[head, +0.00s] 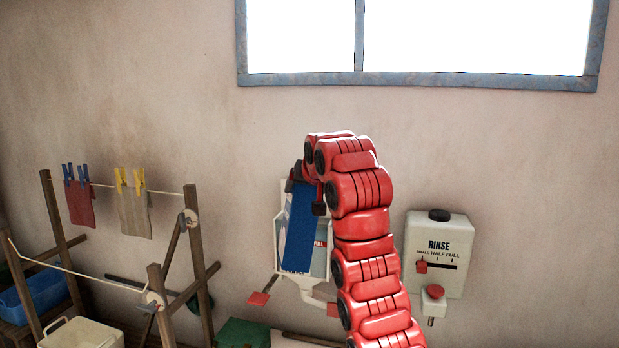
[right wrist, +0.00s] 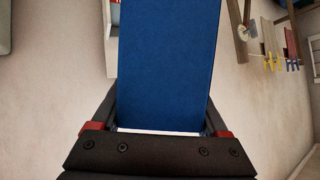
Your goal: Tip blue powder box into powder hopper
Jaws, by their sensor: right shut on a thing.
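The blue powder box (head: 299,228) is held upright or nearly so in front of the white powder hopper (head: 321,258) on the wall, and hides much of it. My right gripper (head: 307,190) is shut on the box near its upper end. In the right wrist view the blue box (right wrist: 168,60) fills the space between the fingers of the gripper (right wrist: 157,128), with a pale edge close to the palm. I cannot tell whether powder is coming out. My left gripper is in neither view.
A white RINSE dispenser (head: 436,255) with red controls hangs on the wall to the right. A wooden drying rack (head: 198,262) with pegged cloths stands left. A blue tub (head: 40,294), a white container (head: 82,334) and a green box (head: 243,333) sit low. A window is above.

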